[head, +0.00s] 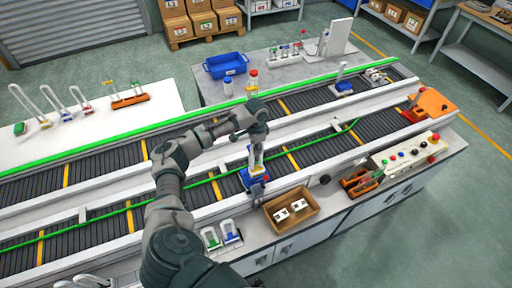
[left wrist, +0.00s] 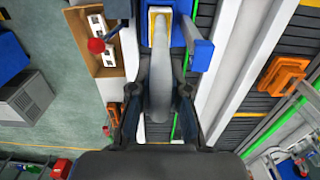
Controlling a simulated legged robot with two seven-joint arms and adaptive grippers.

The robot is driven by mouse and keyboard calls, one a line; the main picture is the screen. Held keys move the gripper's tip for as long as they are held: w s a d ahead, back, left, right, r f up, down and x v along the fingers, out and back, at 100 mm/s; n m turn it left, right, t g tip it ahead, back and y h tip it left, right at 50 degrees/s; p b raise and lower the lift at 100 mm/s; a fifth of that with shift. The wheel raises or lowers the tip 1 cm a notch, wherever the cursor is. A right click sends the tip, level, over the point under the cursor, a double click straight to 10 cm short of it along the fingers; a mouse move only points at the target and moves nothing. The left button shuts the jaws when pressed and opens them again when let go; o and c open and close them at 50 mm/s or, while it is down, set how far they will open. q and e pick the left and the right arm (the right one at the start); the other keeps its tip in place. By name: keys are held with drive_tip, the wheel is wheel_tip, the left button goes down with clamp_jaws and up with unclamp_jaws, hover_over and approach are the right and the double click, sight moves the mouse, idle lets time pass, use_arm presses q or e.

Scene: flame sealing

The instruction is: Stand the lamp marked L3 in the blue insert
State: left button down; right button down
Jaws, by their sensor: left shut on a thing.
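My left gripper (head: 256,146) reaches over the front conveyor. It is shut on a pale lamp (head: 258,157), which stands roughly upright above the blue insert (head: 247,182) at the conveyor's front edge. In the left wrist view the fingers (left wrist: 158,112) close on both sides of the pale lamp body (left wrist: 159,75). Its far end lies at a yellow-rimmed part, with blue pieces (left wrist: 201,52) beside it. I cannot read the lamp's mark, nor tell whether its base is fully seated. My right gripper is not in view.
A cardboard box (head: 292,211) with white parts stands right of the insert. Two lamps with green and blue bases (head: 231,233) stand on the front ledge. A control panel (head: 410,152) is at right.

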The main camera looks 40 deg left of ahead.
use_arm(q)
drive_tip(key=shift+f, duration=0.15)
drive_tip(key=c, duration=1.1)
unclamp_jaws()
drive_tip(key=shift+o, duration=0.2)
wheel_tip(320, 180, up, 12)
drive_tip(key=shift+f, duration=0.1)
